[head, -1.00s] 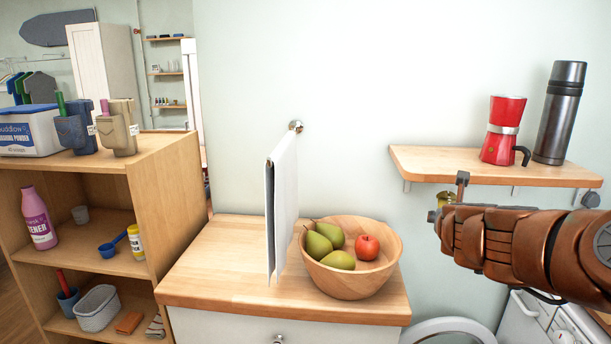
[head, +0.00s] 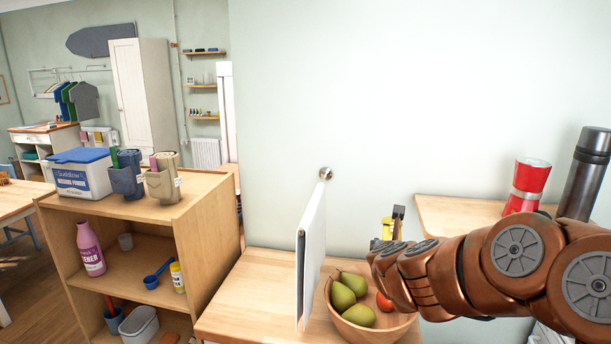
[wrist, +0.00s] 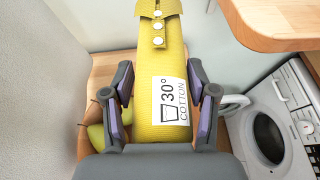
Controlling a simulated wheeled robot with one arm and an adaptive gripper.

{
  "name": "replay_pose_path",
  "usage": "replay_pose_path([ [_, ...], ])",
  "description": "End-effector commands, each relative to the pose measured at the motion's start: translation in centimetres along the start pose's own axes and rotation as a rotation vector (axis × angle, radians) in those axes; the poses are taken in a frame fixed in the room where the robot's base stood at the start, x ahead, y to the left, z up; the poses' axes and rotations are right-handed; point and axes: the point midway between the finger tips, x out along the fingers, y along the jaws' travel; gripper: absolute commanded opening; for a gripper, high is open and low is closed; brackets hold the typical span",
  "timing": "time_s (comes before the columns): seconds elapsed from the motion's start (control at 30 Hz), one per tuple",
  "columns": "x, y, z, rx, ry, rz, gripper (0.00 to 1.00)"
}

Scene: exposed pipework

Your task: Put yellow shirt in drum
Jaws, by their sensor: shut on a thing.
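The yellow shirt (wrist: 172,60) fills the middle of the wrist view, rolled or folded long, with buttons at its top and a white "30° cotton" label. My gripper (wrist: 160,78) is shut on it, one finger on each side. In the head view a small bit of the yellow shirt (head: 387,229) shows beyond my gripper (head: 385,245), mostly hidden by my arm. The drum (wrist: 268,137) shows as a dark round opening in the white washing machine (wrist: 292,100), at the lower right of the wrist view. Its round door (wrist: 232,101) stands open. The shirt is left of the machine.
A wooden bowl (head: 375,332) with pears and an apple stands on the counter (head: 250,300) below my gripper. A white panel (head: 312,265) stands upright beside it.

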Motion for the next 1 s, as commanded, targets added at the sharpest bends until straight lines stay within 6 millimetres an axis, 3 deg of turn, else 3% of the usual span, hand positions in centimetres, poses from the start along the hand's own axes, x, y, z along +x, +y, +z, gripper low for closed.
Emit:
replay_pose_path([
  [0.03,-0.6,0.6,0.8,-0.002,0.001,-0.002,0.15],
  [0.27,-1.2,1.6,1.1,0.008,-0.002,-0.023,0.15],
  [0.6,-0.3,1.8,-1.3,0.011,-0.003,-0.026,0.15],
  [1.0,-0.4,2.0,-1.1,0.013,-0.007,-0.015,0.15],
])
